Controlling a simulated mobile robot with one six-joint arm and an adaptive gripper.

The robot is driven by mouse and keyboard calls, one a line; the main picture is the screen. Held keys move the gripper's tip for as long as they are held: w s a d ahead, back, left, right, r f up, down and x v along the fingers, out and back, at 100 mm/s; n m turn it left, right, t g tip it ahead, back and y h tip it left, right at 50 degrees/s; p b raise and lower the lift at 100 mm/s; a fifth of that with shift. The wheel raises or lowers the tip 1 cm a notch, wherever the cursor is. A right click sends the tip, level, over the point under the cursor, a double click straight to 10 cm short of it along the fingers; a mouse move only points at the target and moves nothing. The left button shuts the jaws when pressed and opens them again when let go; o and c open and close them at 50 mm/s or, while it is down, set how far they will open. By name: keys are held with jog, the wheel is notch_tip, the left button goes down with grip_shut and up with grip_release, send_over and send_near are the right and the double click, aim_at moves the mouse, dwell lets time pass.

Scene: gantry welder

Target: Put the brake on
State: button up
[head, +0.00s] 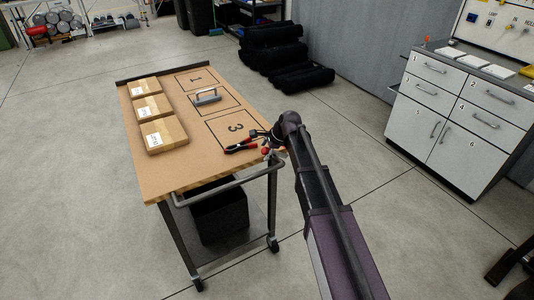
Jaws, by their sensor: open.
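The cart (180,184) has a tan wooden top, dark legs and a grey push handle (225,191) along its near end. Caster wheels show at the near legs, one at the left (197,284) and one at the right (273,244). No brake part can be made out on them at this size. My gripper (259,141) is open at the near right corner of the cart top, above or beside it. A black and red tool-like thing (241,148) lies beside it near square 3. Small red parts show by the gripper; whether they belong to it I cannot tell.
Three cardboard boxes (163,136) line the cart's left side. A grey handled piece (207,97) lies on square 2. A black bin (218,213) sits on the lower shelf. White cabinets (450,115) stand right, black bundles (285,60) behind. Floor is clear at left.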

grip_shut()
jog(key=shift+d, duration=0.25)
jog(key=shift+a, duration=0.2)
jog(key=shift+a+r, duration=0.1)
jog(key=shift+a, duration=0.05)
